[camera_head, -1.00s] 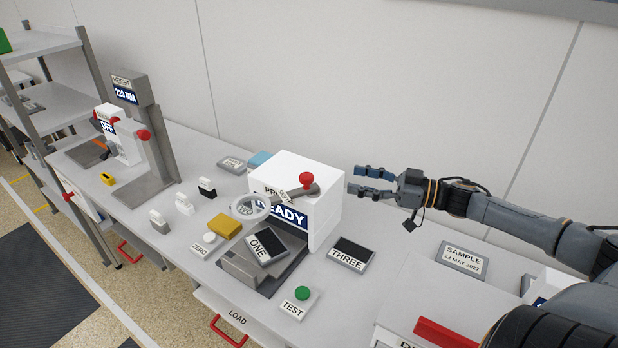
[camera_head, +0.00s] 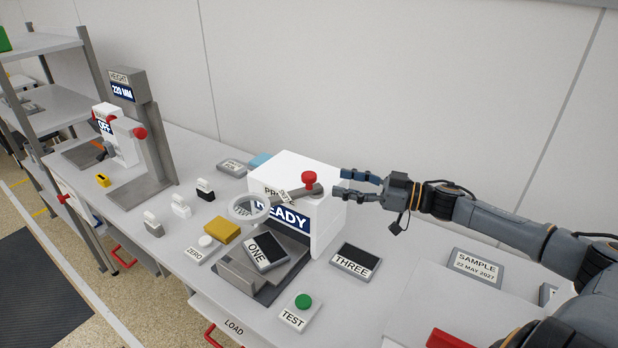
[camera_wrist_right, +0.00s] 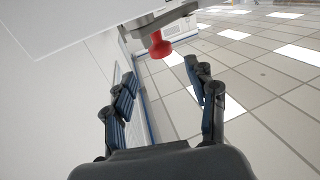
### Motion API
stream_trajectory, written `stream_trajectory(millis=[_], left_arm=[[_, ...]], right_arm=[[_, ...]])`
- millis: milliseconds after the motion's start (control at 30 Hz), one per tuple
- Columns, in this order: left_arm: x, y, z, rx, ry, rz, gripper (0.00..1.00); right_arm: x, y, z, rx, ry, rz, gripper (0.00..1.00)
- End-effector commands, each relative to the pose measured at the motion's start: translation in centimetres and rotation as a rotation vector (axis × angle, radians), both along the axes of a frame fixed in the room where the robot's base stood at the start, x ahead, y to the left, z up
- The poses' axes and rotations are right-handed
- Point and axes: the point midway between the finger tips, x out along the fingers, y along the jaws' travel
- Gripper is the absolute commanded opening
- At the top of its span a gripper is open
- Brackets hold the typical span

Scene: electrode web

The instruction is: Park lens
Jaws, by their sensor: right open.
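The lens (camera_head: 249,208) is a round ring with a pale frame on a grey swing arm (camera_head: 297,194). It hangs in front of the white box marked READY (camera_head: 325,217), above the plate marked ONE (camera_head: 266,251). A red knob (camera_head: 309,179) stands on the arm near the box top. My right gripper (camera_head: 342,184) is open and empty, just right of the knob. In the right wrist view the red knob (camera_wrist_right: 158,45) shows beyond and between the open fingers (camera_wrist_right: 160,95), apart from them. My left gripper is not in view.
The plate marked THREE (camera_head: 355,262) and the green TEST button (camera_head: 303,301) lie right of and in front of the box. A yellow block (camera_head: 222,229) and a ZERO button (camera_head: 205,242) are at its left. A height gauge (camera_head: 146,140) stands further left.

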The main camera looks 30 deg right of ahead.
Motion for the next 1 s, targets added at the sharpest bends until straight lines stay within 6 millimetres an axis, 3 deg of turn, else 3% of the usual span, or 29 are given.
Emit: stream_trajectory(millis=[700, 1000], left_arm=[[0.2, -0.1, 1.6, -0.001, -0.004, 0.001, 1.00], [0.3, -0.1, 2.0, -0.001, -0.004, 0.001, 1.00]], right_arm=[[6.2, 4.8, 0.3, 0.005, -0.003, 0.000, 0.57], [7.4, 5.7, 0.1, 0.001, -0.001, 0.001, 0.57]])
